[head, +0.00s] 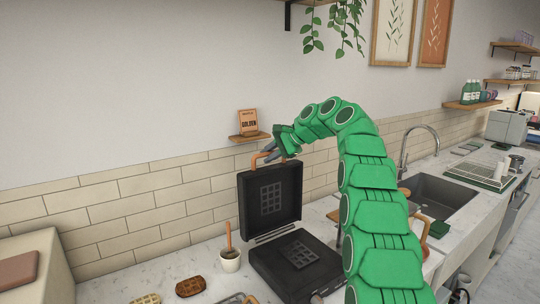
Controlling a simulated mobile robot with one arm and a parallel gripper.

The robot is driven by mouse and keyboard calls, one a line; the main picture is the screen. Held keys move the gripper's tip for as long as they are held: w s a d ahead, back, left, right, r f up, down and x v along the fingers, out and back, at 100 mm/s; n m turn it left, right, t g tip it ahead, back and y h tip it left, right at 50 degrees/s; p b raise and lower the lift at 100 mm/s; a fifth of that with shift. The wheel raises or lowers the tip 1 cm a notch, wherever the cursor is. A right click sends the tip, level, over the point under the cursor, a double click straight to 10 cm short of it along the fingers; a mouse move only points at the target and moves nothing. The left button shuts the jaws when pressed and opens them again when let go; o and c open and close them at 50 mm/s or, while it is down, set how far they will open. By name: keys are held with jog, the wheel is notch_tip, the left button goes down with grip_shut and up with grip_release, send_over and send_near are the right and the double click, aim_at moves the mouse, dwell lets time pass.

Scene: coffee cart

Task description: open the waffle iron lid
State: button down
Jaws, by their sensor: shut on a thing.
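The black waffle iron stands on the counter with its lid (270,194) raised to about upright. The inside grid of the lid faces me, and the lower plate (299,255) lies flat and bare below it. A copper-coloured handle (264,157) sits at the top edge of the lid. My gripper (272,154) is at this handle, shut on it, at the end of my green arm. The fingertips are small in the view, and part of the waffle iron's right side is hidden behind my arm.
A small pot with a wooden-handled tool (230,258) stands left of the iron. Waffles (190,286) lie at the front left. A small shelf with a brown packet (248,122) is on the wall close behind my gripper. A sink (443,195) is at the right.

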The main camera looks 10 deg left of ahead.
jog(key=shift+w+d, duration=0.1)
jog(key=c, duration=1.1)
grip_release()
jog(key=v, duration=0.7)
jog(key=shift+d+r, duration=0.25)
jog(key=shift+d, duration=0.05)
jog(key=s+d+f+n+g+h, duration=0.1)
jog(key=s+d+f, duration=0.6)
jog(key=s, duration=1.3)
jog(key=s+d+f+n+g+h, duration=0.2)
jog(key=s+d+f+h, duration=0.3)
jog(key=s, duration=1.6)
jog(key=s+d+f+n+g+h, duration=0.1)
jog(key=s+d+f+n+h, duration=0.2)
jog(key=s+d+f, duration=0.7)
jog(key=s+d+n, duration=0.1)
jog(key=s+d, duration=0.3)
jog(key=s, duration=0.7)
jog(key=shift+d+g+h, duration=0.3)
jog(key=shift+d+h, duration=0.05)
jog(key=shift+h, duration=0.05)
